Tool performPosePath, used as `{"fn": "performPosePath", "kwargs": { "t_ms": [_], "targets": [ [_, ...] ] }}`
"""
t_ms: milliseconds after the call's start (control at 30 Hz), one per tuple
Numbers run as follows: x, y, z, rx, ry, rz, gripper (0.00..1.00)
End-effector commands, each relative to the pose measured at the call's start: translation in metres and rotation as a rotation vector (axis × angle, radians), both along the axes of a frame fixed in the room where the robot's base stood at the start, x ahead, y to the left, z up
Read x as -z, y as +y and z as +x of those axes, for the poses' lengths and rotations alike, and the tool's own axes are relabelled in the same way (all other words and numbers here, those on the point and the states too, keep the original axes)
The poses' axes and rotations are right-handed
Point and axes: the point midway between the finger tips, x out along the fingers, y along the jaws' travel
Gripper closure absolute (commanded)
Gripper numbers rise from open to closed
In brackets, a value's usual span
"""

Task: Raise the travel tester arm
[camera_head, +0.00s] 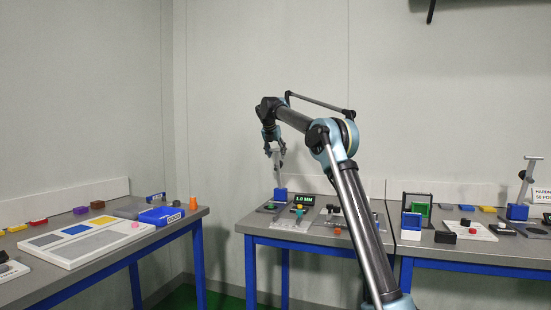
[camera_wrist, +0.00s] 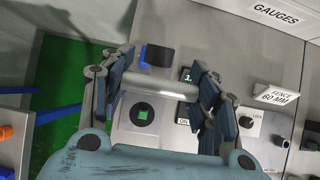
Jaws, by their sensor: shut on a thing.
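The travel tester stands near the left end of the middle bench in the head view, with a blue base (camera_head: 280,194) and a grey arm (camera_head: 278,169) that stands nearly upright. My gripper (camera_head: 274,147) is at the top of this arm. In the wrist view my gripper (camera_wrist: 162,86) has its fingers on both sides of a pale grey crossbar (camera_wrist: 160,84), shut on it. The fingers hide part of the bar's ends.
A display (camera_head: 304,199) reading 1.0 MM stands right of the tester. A similar tester (camera_head: 518,211) stands on the right bench. The left bench holds a sectioned white board (camera_head: 110,240), a blue box (camera_head: 162,216) and an orange cone (camera_head: 193,203). Air above the benches is clear.

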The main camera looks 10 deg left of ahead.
Motion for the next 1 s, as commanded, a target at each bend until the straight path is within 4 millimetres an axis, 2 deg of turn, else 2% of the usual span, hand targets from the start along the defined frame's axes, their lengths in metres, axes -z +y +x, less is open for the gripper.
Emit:
{"fn": "performPosePath", "kwargs": {
  "t_ms": [467,500,567,1000],
  "targets": [
    [-0.0015,0.0002,0.0026,-0.002,-0.002,0.001,0.88],
    [-0.0014,0.0002,0.0026,-0.002,-0.002,0.001,0.39],
    [-0.0014,0.0004,0.0024,-0.002,-0.002,0.001,0.25],
    [-0.0013,0.0006,0.0021,-0.002,-0.001,0.001,0.23]
  ]
}}
